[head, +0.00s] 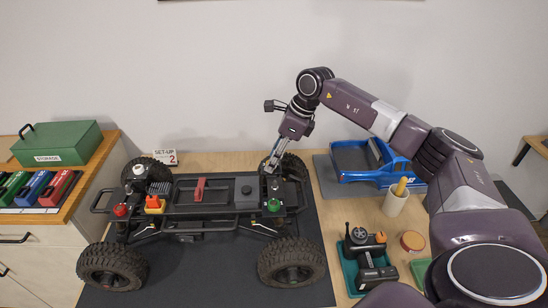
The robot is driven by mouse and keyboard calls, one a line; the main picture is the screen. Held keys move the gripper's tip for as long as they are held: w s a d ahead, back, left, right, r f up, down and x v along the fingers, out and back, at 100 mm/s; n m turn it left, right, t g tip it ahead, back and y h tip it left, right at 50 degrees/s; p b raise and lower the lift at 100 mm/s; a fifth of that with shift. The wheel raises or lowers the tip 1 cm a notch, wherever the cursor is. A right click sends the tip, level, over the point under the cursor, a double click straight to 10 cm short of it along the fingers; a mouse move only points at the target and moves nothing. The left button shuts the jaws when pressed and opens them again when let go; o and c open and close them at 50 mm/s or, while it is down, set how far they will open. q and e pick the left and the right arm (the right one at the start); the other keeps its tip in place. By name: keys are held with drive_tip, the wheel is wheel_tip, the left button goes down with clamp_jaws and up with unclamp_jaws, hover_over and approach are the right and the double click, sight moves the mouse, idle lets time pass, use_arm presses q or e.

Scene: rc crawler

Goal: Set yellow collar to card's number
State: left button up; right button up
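The set-up card (165,157) stands behind the crawler and reads "SET-UP" with a red 2. The crawler chassis (226,196) sits on a dark mat (210,279). A red cap (120,210) shows at its near left corner and a green cap (274,205) at its near right. I cannot make out the yellow collar for certain. My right gripper (271,168) points down at the chassis' far right corner, by the far right wheel, and covers that spot. Its fingertips are too small to tell whether they hold anything. My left gripper is not in view.
A green storage box (57,143) and coloured battery packs (32,188) are on the left cabinet. At the right are a blue truck body (371,163), a cup (395,203) with a yellow-handled tool and a teal tray (349,268) with a controller. My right arm passes above them.

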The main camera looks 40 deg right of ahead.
drive_tip(key=shift+r, duration=0.1)
drive_tip(key=v, duration=1.1)
drive_tip(key=shift+d+r, duration=0.2)
drive_tip(key=shift+r, duration=0.15)
drive_tip(key=shift+s, duration=0.1)
